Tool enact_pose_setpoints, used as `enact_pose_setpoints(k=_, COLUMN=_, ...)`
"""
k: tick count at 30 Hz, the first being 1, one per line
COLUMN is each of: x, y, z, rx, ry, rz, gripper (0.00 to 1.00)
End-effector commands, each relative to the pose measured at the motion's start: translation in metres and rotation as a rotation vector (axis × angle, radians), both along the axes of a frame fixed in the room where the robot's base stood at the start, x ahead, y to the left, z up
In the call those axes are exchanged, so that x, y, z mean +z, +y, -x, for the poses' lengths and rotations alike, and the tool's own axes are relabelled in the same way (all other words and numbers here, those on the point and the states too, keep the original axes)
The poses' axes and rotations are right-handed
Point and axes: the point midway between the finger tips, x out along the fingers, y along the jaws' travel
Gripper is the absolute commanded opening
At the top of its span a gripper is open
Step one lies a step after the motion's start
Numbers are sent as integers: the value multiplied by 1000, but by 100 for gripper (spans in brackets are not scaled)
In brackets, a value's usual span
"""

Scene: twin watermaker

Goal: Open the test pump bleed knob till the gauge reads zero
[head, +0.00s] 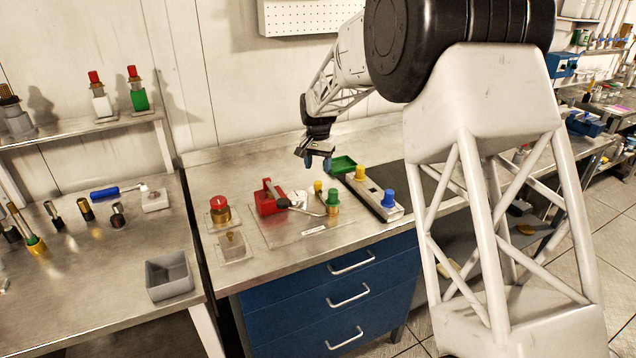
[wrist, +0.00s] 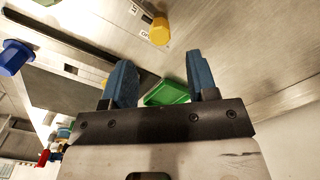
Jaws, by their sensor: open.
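The test pump appears as a red block (head: 268,198) with a grey lever on a plate on the middle bench. A small yellow knob (head: 318,187) stands right of it, apparently the bleed knob. In the wrist view a yellow knob (wrist: 160,31) stands beyond the fingertips, beside small printed labels only partly legible. My gripper (head: 318,163) is open and empty above the bench, behind the yellow knob and not touching it. Its two blue fingers (wrist: 162,75) stand apart in the wrist view. I cannot make out a gauge face or reading.
A green-capped fitting (head: 333,198) is close to the small yellow knob. Right of it lies a long block with a taller yellow knob (head: 360,172) and a blue knob (head: 389,198). A green tray (head: 343,164) lies near my gripper. Red-topped fitting (head: 219,208) stands left.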

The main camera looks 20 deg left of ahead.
Motion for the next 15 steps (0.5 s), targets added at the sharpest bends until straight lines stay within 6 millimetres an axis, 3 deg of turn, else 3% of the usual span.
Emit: enact_pose_setpoints(k=15, x=-57, y=0, z=0, rx=0, ry=1, rz=1, gripper=53)
